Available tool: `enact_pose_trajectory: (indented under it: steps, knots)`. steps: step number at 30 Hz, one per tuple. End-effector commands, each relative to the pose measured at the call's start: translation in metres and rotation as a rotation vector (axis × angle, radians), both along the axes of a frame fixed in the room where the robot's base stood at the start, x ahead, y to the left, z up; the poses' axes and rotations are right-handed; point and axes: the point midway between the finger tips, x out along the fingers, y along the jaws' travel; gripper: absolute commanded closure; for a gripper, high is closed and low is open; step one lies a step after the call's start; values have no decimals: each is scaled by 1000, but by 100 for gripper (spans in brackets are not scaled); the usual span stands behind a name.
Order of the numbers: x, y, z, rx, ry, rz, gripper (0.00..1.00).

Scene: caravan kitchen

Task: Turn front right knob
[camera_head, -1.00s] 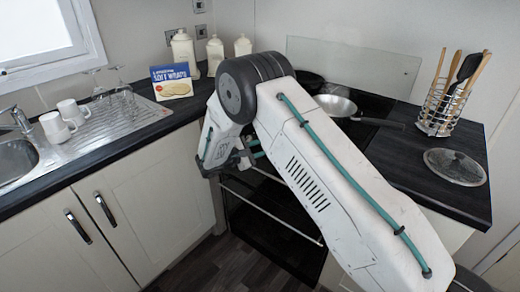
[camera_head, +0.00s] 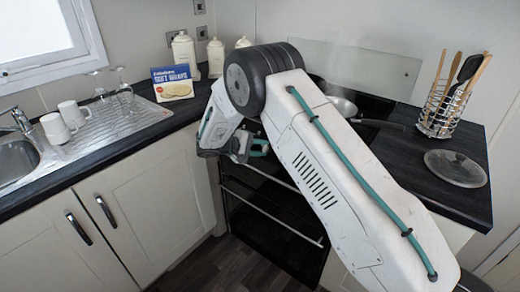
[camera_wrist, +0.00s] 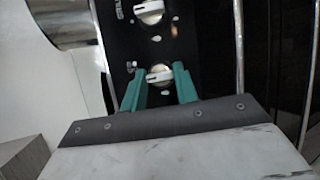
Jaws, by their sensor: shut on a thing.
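In the wrist view, a white and silver knob (camera_wrist: 159,75) on the black cooker panel (camera_wrist: 160,47) sits between the teal fingertips of my gripper (camera_wrist: 160,80). My gripper is shut on this knob. A second knob (camera_wrist: 149,12) is farther up the same panel, clear of the fingers. In the head view, my gripper (camera_head: 258,148) is at the cooker's front, just below the worktop. The knobs are hidden there behind my arm. I cannot tell from the pictures which burner the held knob serves.
A frying pan (camera_head: 343,105) stands on the hob, partly behind my arm, with faint haze above it. A glass lid (camera_head: 455,167) and a utensil rack (camera_head: 441,110) are on the right worktop. The oven front (camera_head: 275,215) is below my gripper.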

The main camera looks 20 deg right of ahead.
Motion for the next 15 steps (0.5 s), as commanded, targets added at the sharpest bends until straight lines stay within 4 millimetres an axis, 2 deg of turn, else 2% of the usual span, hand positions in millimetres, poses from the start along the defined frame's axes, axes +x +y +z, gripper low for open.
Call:
enact_pose_trajectory:
  steps: [15]
  knots:
    - [-3, -1, -2, 27, -31, -26, 93]
